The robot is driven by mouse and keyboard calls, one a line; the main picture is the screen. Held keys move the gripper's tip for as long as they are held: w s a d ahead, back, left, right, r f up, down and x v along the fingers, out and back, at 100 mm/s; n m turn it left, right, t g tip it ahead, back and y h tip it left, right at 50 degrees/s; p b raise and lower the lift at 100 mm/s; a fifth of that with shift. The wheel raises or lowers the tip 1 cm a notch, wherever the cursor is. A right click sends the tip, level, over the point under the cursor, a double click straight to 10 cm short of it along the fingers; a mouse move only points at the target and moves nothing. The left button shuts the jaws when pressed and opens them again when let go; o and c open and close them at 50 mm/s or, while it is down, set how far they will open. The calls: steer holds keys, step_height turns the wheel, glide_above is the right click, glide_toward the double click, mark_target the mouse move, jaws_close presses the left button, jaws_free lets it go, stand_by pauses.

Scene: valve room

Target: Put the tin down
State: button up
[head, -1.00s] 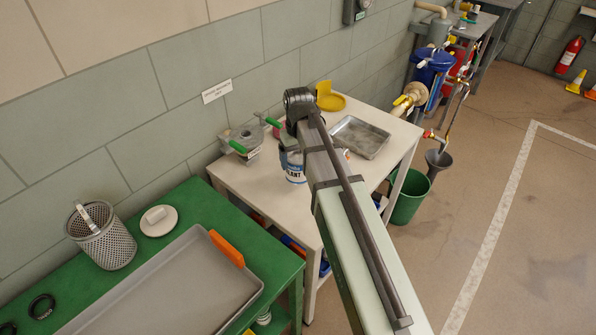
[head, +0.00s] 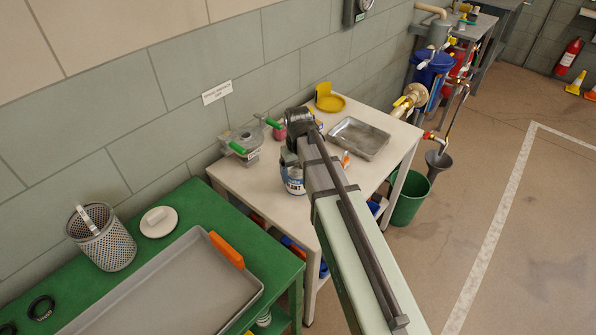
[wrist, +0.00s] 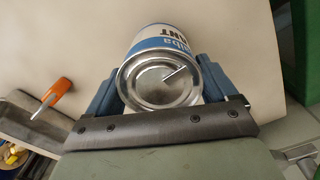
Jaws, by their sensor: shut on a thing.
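The tin (head: 294,183) is a metal can with a white and blue label, seen over the white table, partly hidden behind my arm in the head view. In the wrist view the tin (wrist: 160,80) shows its round silver lid, with a thin bright mark on it. My gripper (wrist: 160,88) is shut on the tin, with one blue-grey finger on each side. I cannot tell whether the tin's base touches the tabletop.
An orange item (head: 346,158) lies near the tin. A green bench (head: 190,215) stands in front, a green bucket (head: 408,197) to the right.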

steer(key=o, duration=1.1)
step_height(320, 180, up, 12)
steer(key=shift+r, duration=0.15)
